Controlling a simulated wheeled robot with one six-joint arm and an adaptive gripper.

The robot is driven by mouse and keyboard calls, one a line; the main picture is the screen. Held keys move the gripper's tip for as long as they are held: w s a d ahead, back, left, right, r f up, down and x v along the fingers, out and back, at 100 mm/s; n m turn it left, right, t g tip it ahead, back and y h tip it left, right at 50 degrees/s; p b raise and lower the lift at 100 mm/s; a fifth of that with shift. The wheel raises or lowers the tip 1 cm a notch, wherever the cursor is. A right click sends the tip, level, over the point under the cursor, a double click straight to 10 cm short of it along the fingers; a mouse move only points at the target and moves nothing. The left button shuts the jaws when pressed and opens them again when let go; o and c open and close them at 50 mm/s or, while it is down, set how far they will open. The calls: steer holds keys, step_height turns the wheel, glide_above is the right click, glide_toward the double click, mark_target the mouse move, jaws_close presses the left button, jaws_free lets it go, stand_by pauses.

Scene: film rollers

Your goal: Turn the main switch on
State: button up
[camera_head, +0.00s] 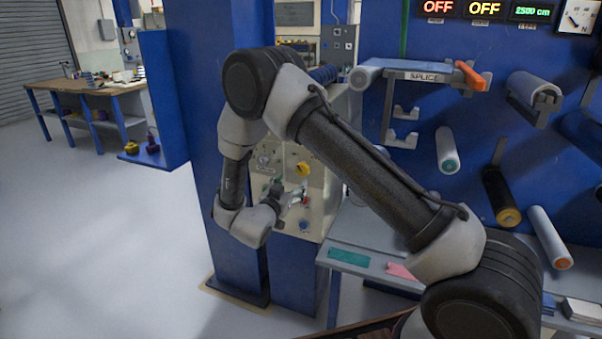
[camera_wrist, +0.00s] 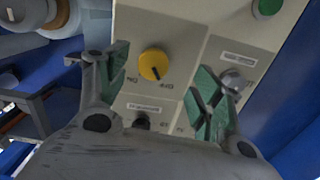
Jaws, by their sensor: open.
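The yellow rotary switch (camera_wrist: 153,64) sits on a cream control panel (camera_wrist: 185,25). Its dark pointer mark points toward the bottom of the wrist view, and small lettering lies around it, hard to read. In the head view the yellow switch (camera_head: 304,168) shows on the panel (camera_head: 325,185), just above and right of my gripper (camera_head: 289,195). In the wrist view my gripper (camera_wrist: 161,68) is open, with green-padded fingers on either side of the switch and apart from it. Nothing is held. I cannot tell the exact depth gap to the panel.
A silver knob (camera_wrist: 235,80), a green button (camera_wrist: 267,7) and a dark knob (camera_wrist: 141,121) share the panel. Film rollers (camera_head: 448,150) hang at the right. A splice table (camera_head: 425,75) and OFF displays (camera_head: 485,9) are above. Open floor (camera_head: 110,240) lies left.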

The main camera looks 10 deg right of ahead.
mark_target(301, 172)
steer(key=shift+h, duration=0.3)
steer(key=x, duration=0.3)
steer(key=r+x, duration=0.1)
steer(key=x, duration=0.2)
steer(key=shift+d+r, duration=0.15)
steer(key=shift+d, duration=0.2)
steer(key=shift+w+d, duration=0.35)
steer(key=shift+w, duration=0.3)
steer(key=c, duration=1)
